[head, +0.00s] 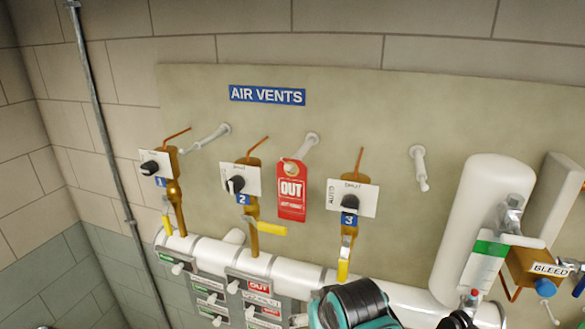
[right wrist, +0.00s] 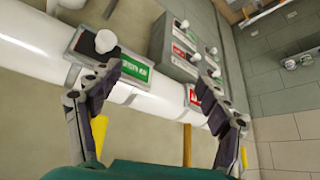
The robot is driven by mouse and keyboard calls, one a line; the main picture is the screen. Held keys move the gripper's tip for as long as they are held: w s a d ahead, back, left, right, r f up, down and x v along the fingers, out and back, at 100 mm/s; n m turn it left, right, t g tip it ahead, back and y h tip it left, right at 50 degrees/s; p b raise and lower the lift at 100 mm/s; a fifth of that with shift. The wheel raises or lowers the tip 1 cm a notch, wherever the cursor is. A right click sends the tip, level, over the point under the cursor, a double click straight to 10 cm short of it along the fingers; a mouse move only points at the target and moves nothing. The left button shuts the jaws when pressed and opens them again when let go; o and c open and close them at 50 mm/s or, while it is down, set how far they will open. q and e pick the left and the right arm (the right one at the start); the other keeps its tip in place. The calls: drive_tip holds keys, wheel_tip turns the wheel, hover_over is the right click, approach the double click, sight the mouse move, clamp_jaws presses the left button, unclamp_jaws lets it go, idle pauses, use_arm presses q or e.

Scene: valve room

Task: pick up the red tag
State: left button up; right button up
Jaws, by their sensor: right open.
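A red tag (head: 291,192) marked OUT hangs flat on the board in the head view, on a pale peg (head: 309,144) between valves 2 and 3. My right gripper (right wrist: 160,78) is open in the right wrist view, with nothing held between its fingers. A white pipe and small label plates lie beyond its fingers. The hanging red tag cannot be made out in that view. A teal and black part of my arm (head: 350,304) shows at the bottom of the head view, below the tag; its fingertips are hidden there. My left gripper is not in view.
Valve 2 (head: 240,184) and valve 3 (head: 350,201) flank the tag, with yellow handles below. A white pipe (head: 205,250) and grey label racks (head: 262,302) run underneath. A white cylinder (head: 478,225) stands right. Another peg (head: 419,168) is bare.

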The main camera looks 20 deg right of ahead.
drive_tip(key=w+a+r+m+g, duration=0.1)
drive_tip(key=w+r, duration=0.2)
drive_tip(key=r, duration=0.4)
drive_tip(key=w+a+r+m, duration=0.1)
drive_tip(key=w+r, duration=0.3)
drive_tip(key=r, duration=0.3)
drive_tip(key=m+g+h, duration=0.1)
drive_tip(key=m+h, duration=0.1)
drive_tip(key=m, duration=0.1)
approach(292, 203)
drive_tip(key=shift+a+x, duration=0.1)
drive_tip(key=shift+x, duration=0.5)
drive_tip(key=shift+a+x, duration=0.15)
drive_tip(key=shift+x, duration=0.5)
drive_tip(key=shift+w+a+r+m+g, duration=0.15)
drive_tip(key=shift+r+m+g, duration=0.15)
drive_tip(key=shift+r+g, duration=0.15)
drive_tip(key=shift+d+f+b, duration=0.25)
drive_tip(key=shift+f+b, duration=0.05)
drive_tip(key=shift+f, duration=0.05)
drive_tip(key=x, duration=0.6)
drive_tip(key=shift+w+d+f, duration=0.2)
drive_tip(key=shift+f, duration=0.1)
drive_tip(key=c, duration=1)
